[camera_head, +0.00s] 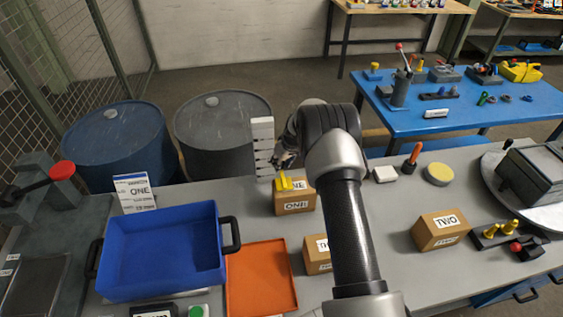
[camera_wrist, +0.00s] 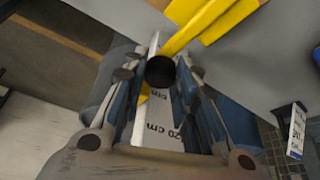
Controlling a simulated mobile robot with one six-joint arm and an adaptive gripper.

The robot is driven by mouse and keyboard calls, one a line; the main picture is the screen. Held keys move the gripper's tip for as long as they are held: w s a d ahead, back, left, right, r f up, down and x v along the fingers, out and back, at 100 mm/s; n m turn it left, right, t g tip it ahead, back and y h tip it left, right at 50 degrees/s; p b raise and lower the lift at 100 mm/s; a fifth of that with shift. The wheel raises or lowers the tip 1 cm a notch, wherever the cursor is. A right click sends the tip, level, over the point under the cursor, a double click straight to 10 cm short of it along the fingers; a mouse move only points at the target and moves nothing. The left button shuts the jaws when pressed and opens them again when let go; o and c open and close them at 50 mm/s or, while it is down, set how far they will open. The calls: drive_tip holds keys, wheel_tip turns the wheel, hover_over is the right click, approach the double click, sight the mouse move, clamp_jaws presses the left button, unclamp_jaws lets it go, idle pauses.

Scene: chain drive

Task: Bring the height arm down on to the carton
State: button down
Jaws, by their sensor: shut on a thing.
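The white height gauge (camera_head: 262,148) stands behind the carton marked ONE (camera_head: 294,204). The yellow height arm (camera_head: 284,184) shows over the carton's top at its left; I cannot tell whether it touches. The wrist view shows the yellow arm (camera_wrist: 215,22), its round black knob (camera_wrist: 160,72) and the white scale (camera_wrist: 155,134) marked 20 cm. My gripper (camera_head: 286,160) is beside the gauge, partly hidden by my arm. In the wrist view its fingers (camera_wrist: 161,85) are closed around the knob.
A blue tray (camera_head: 228,236) and an orange mat (camera_head: 262,282) lie at the left front. Another carton (camera_head: 317,262) stands partly behind my arm, and carton TWO (camera_head: 436,232) stands to the right. Two drums (camera_head: 118,140) stand beyond the bench.

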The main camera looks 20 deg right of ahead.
drive_tip(key=shift+f, duration=0.55)
drive_tip(key=shift+r, duration=0.1)
drive_tip(key=c, duration=1.3)
unclamp_jaws()
drive_tip(key=v, duration=1.2)
drive_tip(key=shift+w, duration=0.1)
